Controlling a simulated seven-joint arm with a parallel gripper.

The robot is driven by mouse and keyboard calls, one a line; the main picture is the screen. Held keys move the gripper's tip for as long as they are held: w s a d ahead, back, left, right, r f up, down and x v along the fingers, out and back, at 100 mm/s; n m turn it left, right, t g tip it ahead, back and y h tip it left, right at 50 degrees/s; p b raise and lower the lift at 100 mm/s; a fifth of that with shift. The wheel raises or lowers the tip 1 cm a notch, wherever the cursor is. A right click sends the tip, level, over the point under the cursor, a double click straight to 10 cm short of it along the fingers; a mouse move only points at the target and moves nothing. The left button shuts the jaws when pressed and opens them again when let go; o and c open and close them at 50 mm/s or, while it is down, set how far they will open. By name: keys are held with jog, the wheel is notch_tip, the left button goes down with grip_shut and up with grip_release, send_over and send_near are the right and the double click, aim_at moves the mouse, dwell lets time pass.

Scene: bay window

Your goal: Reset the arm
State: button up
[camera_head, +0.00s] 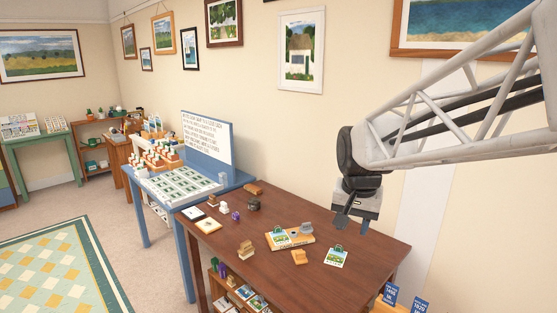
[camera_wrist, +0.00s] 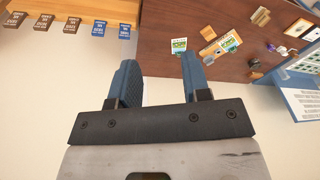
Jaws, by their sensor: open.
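My gripper (camera_head: 352,214) hangs from my arm above the right part of the brown table (camera_head: 310,222), clear of its surface. In the wrist view my gripper (camera_wrist: 158,78) has its two blue-grey fingers apart, with nothing between them. No object touches the fingers in either view.
On the table (camera_wrist: 155,32) are a picture card (camera_head: 336,256), a wooden board (camera_head: 296,238) with a card, small wooden blocks (camera_head: 299,257) and other small items. A blue display stand (camera_head: 208,150) stands left. Blue tags (camera_head: 390,293) show at the lower right. Framed pictures (camera_head: 301,50) hang behind.

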jog(key=s+d+f+n, duration=0.1)
jog(key=s+f+n, duration=0.1)
jog(key=s, duration=0.9)
jog(key=s+d+f+n, duration=0.1)
jog(key=s+f, duration=0.2)
jog(key=s, duration=0.8)
jog(key=shift+d+f+n+t, duration=0.2)
jog(key=shift+f+n+t, duration=0.1)
jog(key=shift+n, duration=0.1)
